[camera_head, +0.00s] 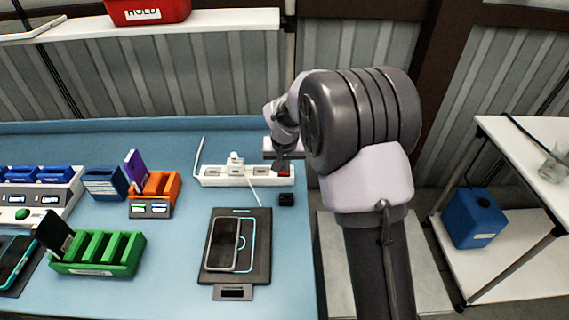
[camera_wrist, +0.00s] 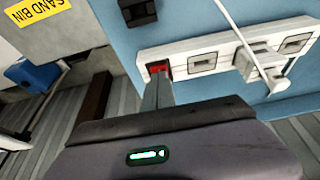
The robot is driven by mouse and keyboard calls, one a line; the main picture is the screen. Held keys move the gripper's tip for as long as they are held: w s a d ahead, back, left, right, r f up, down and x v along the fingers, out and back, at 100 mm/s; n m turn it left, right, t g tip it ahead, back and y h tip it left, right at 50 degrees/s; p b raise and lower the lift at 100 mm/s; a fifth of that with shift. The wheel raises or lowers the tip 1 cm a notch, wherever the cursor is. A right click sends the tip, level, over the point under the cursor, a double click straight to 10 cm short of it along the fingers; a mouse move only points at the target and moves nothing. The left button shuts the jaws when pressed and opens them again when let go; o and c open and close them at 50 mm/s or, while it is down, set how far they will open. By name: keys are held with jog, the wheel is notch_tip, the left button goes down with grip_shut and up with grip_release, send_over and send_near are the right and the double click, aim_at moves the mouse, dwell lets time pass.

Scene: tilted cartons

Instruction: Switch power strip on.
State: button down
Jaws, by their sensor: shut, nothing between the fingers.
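The white power strip (camera_head: 222,180) lies on the blue bench top near its right side, with a row of sockets and a white plug (camera_head: 236,160) standing in one. Its red switch (camera_head: 285,174) is at the strip's right end. In the wrist view the strip (camera_wrist: 225,50) runs across the top right, and the red switch (camera_wrist: 157,68) is partly hidden behind my fingers. My gripper (camera_wrist: 160,78) is shut and empty, its fingertips at the switch. I cannot tell whether they touch it or which way the switch is set. In the head view my gripper (camera_head: 281,164) is over the strip's right end.
A small black block (camera_head: 286,199) lies just in front of the switch end. A phone (camera_head: 224,244) lies on a black pad in front of the strip. Orange (camera_head: 160,188) and green (camera_head: 100,254) slotted holders stand left. A white cord (camera_head: 199,152) rises at the strip's left end.

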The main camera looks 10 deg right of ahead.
aim_at(284, 174)
jog(key=shift+s+f, duration=0.35)
jog(key=shift+f, duration=0.1)
jog(key=shift+r+p, duration=0.3)
jog(key=shift+r, duration=0.05)
notch_tip(284, 174, up, 4)
jog(key=p, duration=0.2)
jog(key=shift+a+p, duration=0.1)
jog(key=shift+p, duration=0.2)
jog(key=p+v, duration=0.2)
jog(key=v, duration=0.8)
jog(key=b+x, duration=0.2)
jog(key=x, duration=1.2)
jog(key=shift+w+a+r, duration=0.1)
jog(key=shift+w, duration=0.05)
